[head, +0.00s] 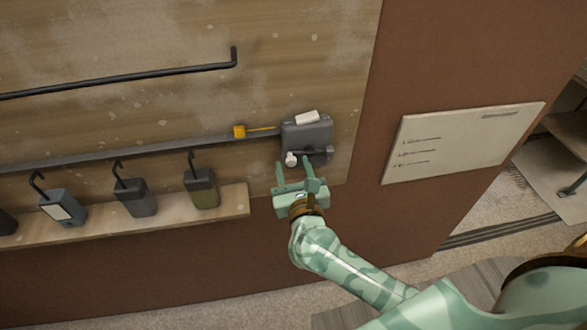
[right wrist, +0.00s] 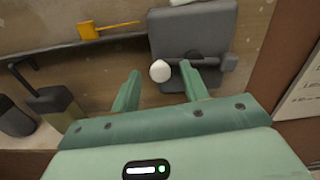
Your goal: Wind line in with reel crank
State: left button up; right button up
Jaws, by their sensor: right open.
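The reel (head: 307,136) is a dark grey box mounted on the wooden board, with a white piece on top. Its crank has a pale, rounded knob (head: 291,159) at the lower left of the box. In the right wrist view the knob (right wrist: 160,71) appears near the left fingertip, in front of the grey reel (right wrist: 200,32). A yellow tag (head: 239,131) with a thin yellow line runs from the reel's left side. My right gripper (head: 295,170) is open and empty just below the reel, its fingers pointing at it. My left gripper is not in view.
A dark rail (head: 130,152) runs left from the reel. Below it, a wooden ledge (head: 235,201) has several hooked boxes, including an olive one (head: 201,188). A black bar (head: 120,77) is higher up. A pale notice board (head: 455,142) hangs on the brown wall at right.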

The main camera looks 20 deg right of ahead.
grip_shut()
jog(key=shift+s+d+f+n+p, duration=0.15)
jog(key=shift+d+f+n+p, duration=0.65)
jog(key=shift+n, duration=1.75)
jog(key=shift+s+d+f+n+p, duration=0.15)
jog(key=shift+f+n+p, duration=0.75)
jog(key=shift+n+p, duration=1.25)
jog(key=shift+s+d+f+n+p, duration=0.1)
jog(key=shift+d+f+n+p, duration=0.6)
jog(key=shift+n, duration=2.2)
jog(key=shift+a+f, duration=0.15)
jog(key=shift+f, duration=0.05)
